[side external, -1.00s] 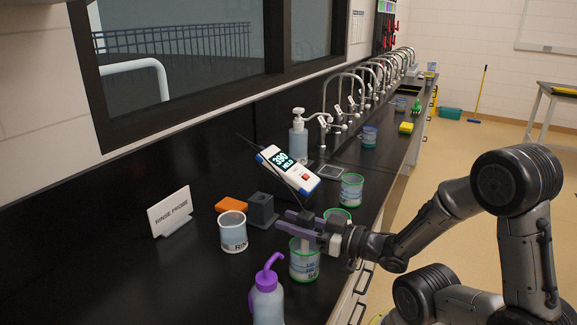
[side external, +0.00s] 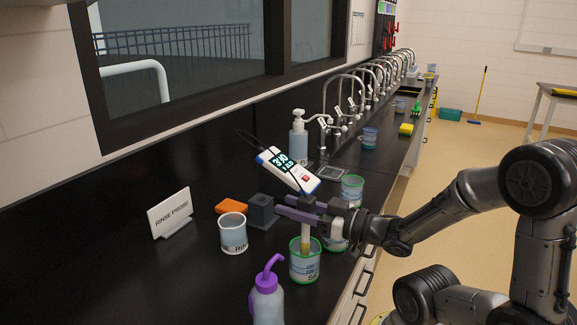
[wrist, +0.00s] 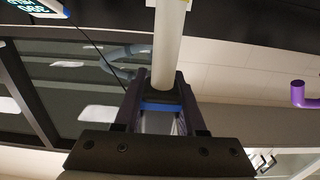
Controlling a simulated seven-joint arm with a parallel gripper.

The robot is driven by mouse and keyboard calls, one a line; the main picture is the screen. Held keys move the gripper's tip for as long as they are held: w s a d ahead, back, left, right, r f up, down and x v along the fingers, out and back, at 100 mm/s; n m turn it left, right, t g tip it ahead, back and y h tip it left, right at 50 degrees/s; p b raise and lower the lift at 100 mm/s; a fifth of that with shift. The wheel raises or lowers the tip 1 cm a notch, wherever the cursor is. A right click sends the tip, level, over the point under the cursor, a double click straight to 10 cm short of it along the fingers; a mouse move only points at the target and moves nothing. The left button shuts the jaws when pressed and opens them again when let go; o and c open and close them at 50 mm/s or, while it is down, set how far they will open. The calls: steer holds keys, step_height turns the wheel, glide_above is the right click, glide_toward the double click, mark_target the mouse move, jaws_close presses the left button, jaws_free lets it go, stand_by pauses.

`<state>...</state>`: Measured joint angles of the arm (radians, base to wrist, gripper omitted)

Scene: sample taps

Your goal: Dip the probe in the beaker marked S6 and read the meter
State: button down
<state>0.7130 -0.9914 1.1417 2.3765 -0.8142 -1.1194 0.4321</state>
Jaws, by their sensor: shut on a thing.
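My gripper (side external: 291,207), with purple fingers, is shut on the dark head of the probe (side external: 306,232). The probe hangs upright, its pale shaft pointing down into the mouth of the green-rimmed front beaker (side external: 304,266). Its yellowish tip shows around rim height; I cannot tell whether it touches the liquid. That beaker's label starts with S; the rest is hard to read. The blue-and-white meter (side external: 289,169) stands tilted behind, its lit digits too small to read surely. In the wrist view the probe shaft (wrist: 168,48) runs between the fingers, and a corner of the meter (wrist: 36,9) shows.
Green-rimmed beakers stand behind, one (side external: 352,188) clear and one partly hidden by my gripper. Left are the rinse cup (side external: 233,236), a dark block (side external: 262,211), an orange piece (side external: 231,206) and the RINSE PROBE sign (side external: 170,212). A purple-topped wash bottle (side external: 267,300) stands in front.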

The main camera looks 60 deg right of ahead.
steer(key=shift+r, duration=2.6)
steer(key=shift+r, duration=1.4)
